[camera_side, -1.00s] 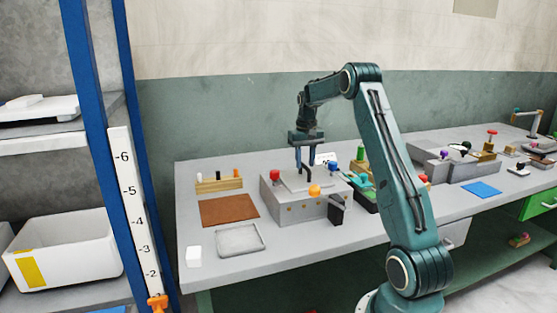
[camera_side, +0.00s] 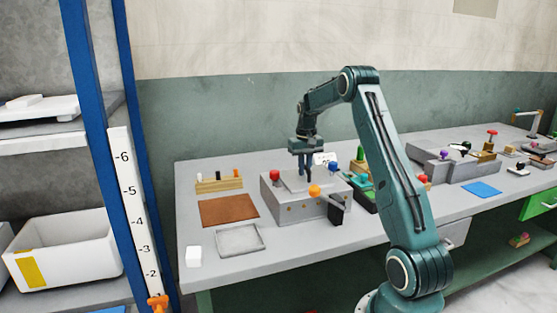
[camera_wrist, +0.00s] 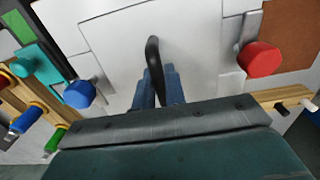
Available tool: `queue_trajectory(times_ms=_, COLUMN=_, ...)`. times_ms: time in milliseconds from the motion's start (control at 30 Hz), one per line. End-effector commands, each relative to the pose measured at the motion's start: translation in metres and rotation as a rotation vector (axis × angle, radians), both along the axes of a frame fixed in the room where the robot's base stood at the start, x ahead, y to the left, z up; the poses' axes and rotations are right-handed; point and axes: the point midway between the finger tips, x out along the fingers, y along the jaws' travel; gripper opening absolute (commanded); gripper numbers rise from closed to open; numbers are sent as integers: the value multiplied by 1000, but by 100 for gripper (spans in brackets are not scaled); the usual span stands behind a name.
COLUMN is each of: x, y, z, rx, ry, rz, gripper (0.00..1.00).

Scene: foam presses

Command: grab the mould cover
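The mould cover (camera_side: 290,184) is a pale grey plate with a black arched handle, lying on top of the grey press block (camera_side: 284,209). In the wrist view the cover (camera_wrist: 112,45) fills the middle and its handle (camera_wrist: 153,55) stands up toward me. My gripper (camera_side: 305,178) points down over the cover. In the wrist view the two blue fingers of my gripper (camera_wrist: 159,82) are close together, one on each side of the handle, shut on it. The lower part of the handle is partly hidden by the fingers.
A red knob (camera_wrist: 259,59) and a blue knob (camera_wrist: 79,94) flank the cover. An orange ball (camera_side: 314,190) is on the block's front. A brown mat (camera_side: 229,210), a grey tray (camera_side: 240,239) and a white cube (camera_side: 193,256) lie to the left.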

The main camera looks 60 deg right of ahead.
Motion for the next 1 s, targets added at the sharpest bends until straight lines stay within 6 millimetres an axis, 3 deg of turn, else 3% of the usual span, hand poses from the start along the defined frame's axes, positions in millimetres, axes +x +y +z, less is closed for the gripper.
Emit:
queue_trajectory(times_ms=567, x=1, y=-1, z=9, rx=-3, ry=-3, rz=0, gripper=0)
queue_trajectory(times_ms=767, x=1, y=-1, z=30, rx=-5, ry=-5, rz=0, gripper=0)
queue_trajectory(times_ms=1000, x=1, y=-1, z=74, rx=-6, ry=-6, rz=0, gripper=0)
